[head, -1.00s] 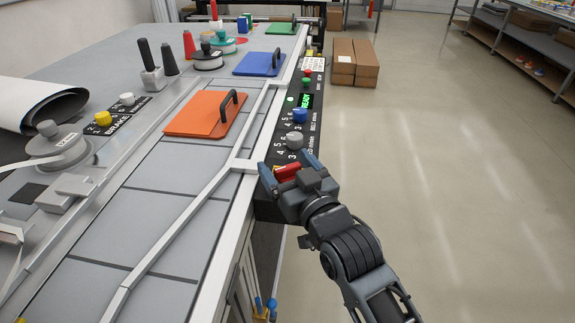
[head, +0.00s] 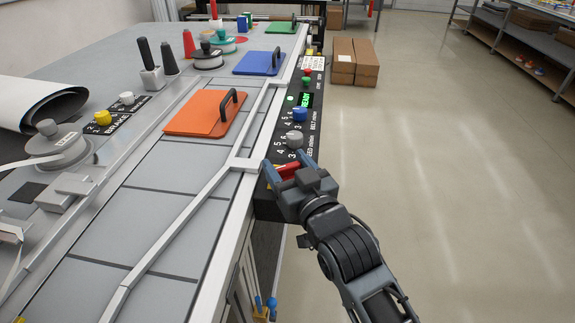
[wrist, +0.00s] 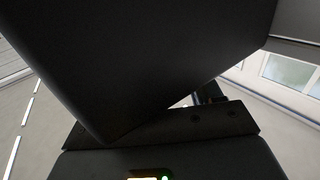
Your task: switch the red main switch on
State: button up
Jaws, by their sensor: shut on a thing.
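The red main switch (head: 287,170) sits at the near end of the black control panel, with a bit of yellow next to it. My gripper (head: 285,161) is at the switch, with one finger on each side of it, and is shut on it. The fingers and wrist hide part of the switch, so I cannot read its position. In the wrist view a large dark shape fills most of the picture.
The panel also carries a grey knob (head: 294,140), a blue knob (head: 299,115), small buttons and a lit green display (head: 306,100) reading READY. Orange (head: 196,113) and blue lids with handles lie on the table. Open floor lies to the right.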

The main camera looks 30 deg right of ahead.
jog(key=shift+f+m+h+b, duration=0.2)
jog(key=shift+m+h+b, duration=0.6)
jog(key=shift+h+b, duration=0.35)
jog(key=m+g+h+b, duration=0.1)
jog(key=h+b, duration=0.1)
jog(key=b, duration=0.2)
jog(key=shift+m+h, duration=0.25)
jog(key=shift+m, duration=0.15)
jog(key=shift+r+m+g+h+b, duration=0.1)
jog(key=shift+m+g+h+b, duration=0.5)
jog(key=shift+h+b, duration=0.55)
jog(key=shift+r+m+g+h+b, duration=0.1)
jog(key=shift+m+g+h+b, duration=0.45)
jog(key=shift+m+h, duration=0.6)
jog(key=o, duration=1)
jog(key=shift+c, duration=0.2)
jog(key=v, duration=0.8)
jog(key=shift+b, duration=0.4)
